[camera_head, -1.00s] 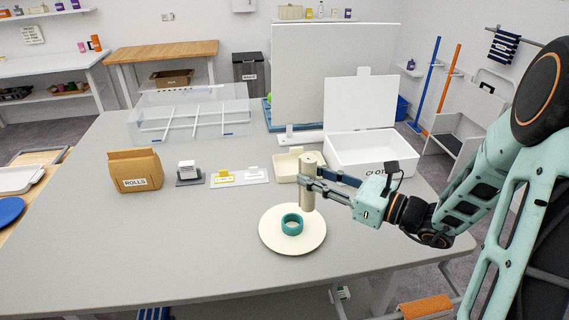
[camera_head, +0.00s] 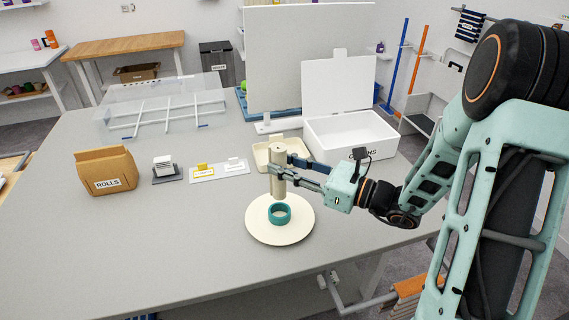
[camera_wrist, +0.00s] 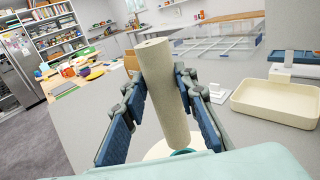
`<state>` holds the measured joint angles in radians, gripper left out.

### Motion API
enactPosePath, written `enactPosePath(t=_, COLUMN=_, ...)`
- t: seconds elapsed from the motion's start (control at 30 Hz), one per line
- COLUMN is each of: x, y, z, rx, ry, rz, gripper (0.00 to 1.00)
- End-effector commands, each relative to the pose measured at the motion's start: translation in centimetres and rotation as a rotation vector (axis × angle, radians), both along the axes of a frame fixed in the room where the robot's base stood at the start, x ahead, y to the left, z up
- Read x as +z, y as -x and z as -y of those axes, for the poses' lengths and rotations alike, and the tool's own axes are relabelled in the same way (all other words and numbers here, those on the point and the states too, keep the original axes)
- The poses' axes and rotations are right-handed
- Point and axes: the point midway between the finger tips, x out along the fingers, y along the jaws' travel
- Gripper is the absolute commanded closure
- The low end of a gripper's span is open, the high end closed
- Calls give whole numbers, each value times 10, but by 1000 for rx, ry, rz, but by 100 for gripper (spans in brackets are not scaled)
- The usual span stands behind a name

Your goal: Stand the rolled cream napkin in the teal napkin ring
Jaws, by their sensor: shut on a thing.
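The rolled cream napkin (camera_head: 278,176) stands upright in my gripper (camera_head: 283,172), which is shut around it. In the head view its lower end shows just above and behind the teal napkin ring (camera_head: 280,222). The ring sits on a round cream plate (camera_head: 262,235) near the table's front edge. In the wrist view the napkin (camera_wrist: 165,90) is between the two blue finger pads, and only a sliver of the teal ring (camera_wrist: 184,152) shows beneath it. I cannot tell whether the napkin's end is exactly over the ring's hole.
Behind the plate are a cream tray (camera_head: 258,160), a white open box (camera_head: 345,138) and small labelled cards (camera_head: 220,172). A brown "ROLLS" bag (camera_head: 106,172) and a clear divided bin (camera_head: 165,108) stand to the left. The table's front left is clear.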

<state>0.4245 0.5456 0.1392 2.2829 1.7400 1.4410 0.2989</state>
Motion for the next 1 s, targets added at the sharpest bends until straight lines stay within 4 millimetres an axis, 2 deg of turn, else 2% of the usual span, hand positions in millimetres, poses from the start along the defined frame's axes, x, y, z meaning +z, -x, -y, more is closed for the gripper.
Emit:
enactPosePath(t=0.03, x=-8, y=0, z=0, rx=0, ry=0, rz=0, gripper=100)
enactPosePath(t=0.7, x=-61, y=0, z=0, rx=0, ry=0, rz=0, gripper=100)
enactPosePath(t=1.0, x=-73, y=0, z=0, rx=0, ry=0, rz=-1, gripper=100)
